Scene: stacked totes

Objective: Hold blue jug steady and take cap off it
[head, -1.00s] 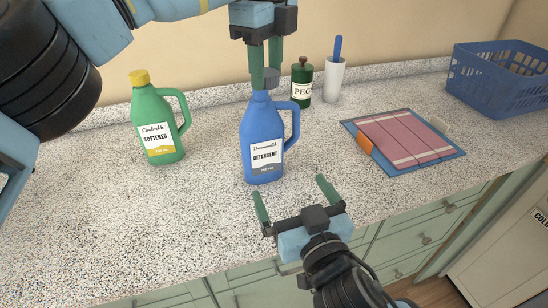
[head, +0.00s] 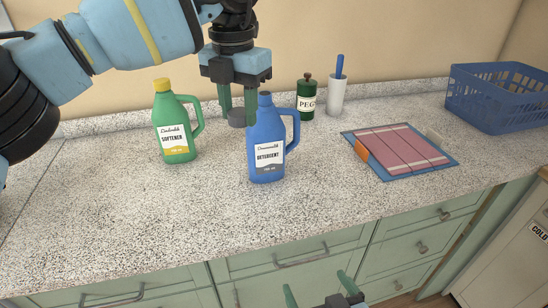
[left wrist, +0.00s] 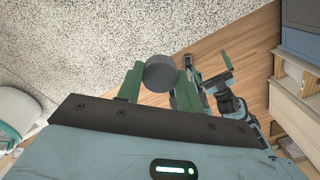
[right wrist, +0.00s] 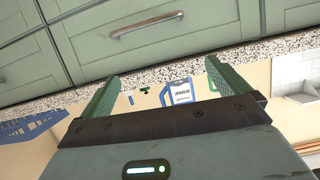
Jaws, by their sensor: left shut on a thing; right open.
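The blue jug (head: 266,140), labelled Detergent, stands upright on the counter with its top bare. Its grey cap (head: 237,117) is apart from it, just left of the jug's neck. My left gripper (head: 237,108) points down and is shut on the cap, which also shows between the green fingers in the left wrist view (left wrist: 160,73). My right gripper (head: 315,292) is open and empty, low in front of the counter edge. In the right wrist view its fingers (right wrist: 160,90) are spread, with the jug (right wrist: 180,94) small and distant beyond them.
A green softener jug (head: 176,125) with a yellow cap stands left of the blue jug. A green peg tin (head: 307,98) and a white brush holder (head: 337,97) stand behind. A folded striped cloth (head: 403,145) and a blue basket (head: 497,102) are to the right. The front left counter is clear.

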